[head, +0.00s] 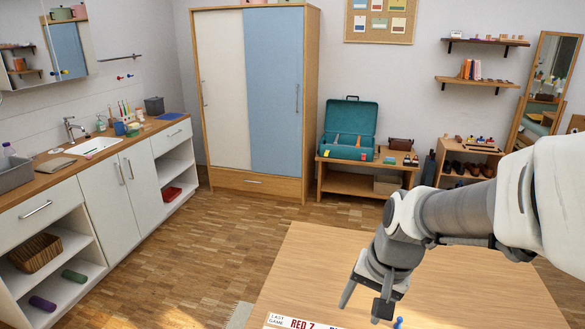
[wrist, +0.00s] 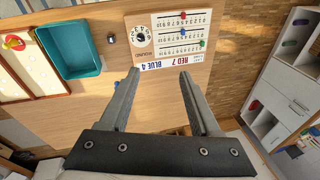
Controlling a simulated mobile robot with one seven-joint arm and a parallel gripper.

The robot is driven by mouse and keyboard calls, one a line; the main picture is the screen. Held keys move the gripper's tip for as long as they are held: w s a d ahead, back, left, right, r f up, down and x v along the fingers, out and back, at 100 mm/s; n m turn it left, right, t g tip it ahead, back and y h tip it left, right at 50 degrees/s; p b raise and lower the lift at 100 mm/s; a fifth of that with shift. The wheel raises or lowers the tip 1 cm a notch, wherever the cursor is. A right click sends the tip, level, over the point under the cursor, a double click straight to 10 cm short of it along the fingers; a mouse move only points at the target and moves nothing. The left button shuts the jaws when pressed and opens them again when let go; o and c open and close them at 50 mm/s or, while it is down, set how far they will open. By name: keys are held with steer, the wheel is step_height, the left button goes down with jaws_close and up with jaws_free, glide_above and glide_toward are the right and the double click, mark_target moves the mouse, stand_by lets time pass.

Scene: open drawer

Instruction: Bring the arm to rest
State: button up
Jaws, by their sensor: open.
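My arm reaches in from the right of the head view, and my gripper (head: 368,300) hangs above the wooden table (head: 330,262). In the wrist view my gripper (wrist: 160,75) has its two fingers wide apart with nothing between them. A scoreboard (wrist: 170,38) with number rows, coloured pegs and a dial lies on the table beyond the fingertips. Its printed edge reads RED 7 and BLUE 4. Only a strip of the scoreboard (head: 295,321) shows at the bottom of the head view.
A teal tray (wrist: 66,48) and a white-topped board (wrist: 18,65) lie on the table, left in the wrist view. A counter with a sink (head: 95,146) runs along the left wall. A wardrobe (head: 250,90) stands at the back. Floor (head: 215,235) between counter and table is clear.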

steer(key=s+d+r+n+t+h, duration=0.1)
steer(key=s+r+n+t, duration=0.2)
steer(key=s+r, duration=0.6)
steer(key=shift+s+d+r+n+h, duration=0.35)
steer(key=shift+s+n, duration=0.35)
steer(key=shift+n, duration=0.3)
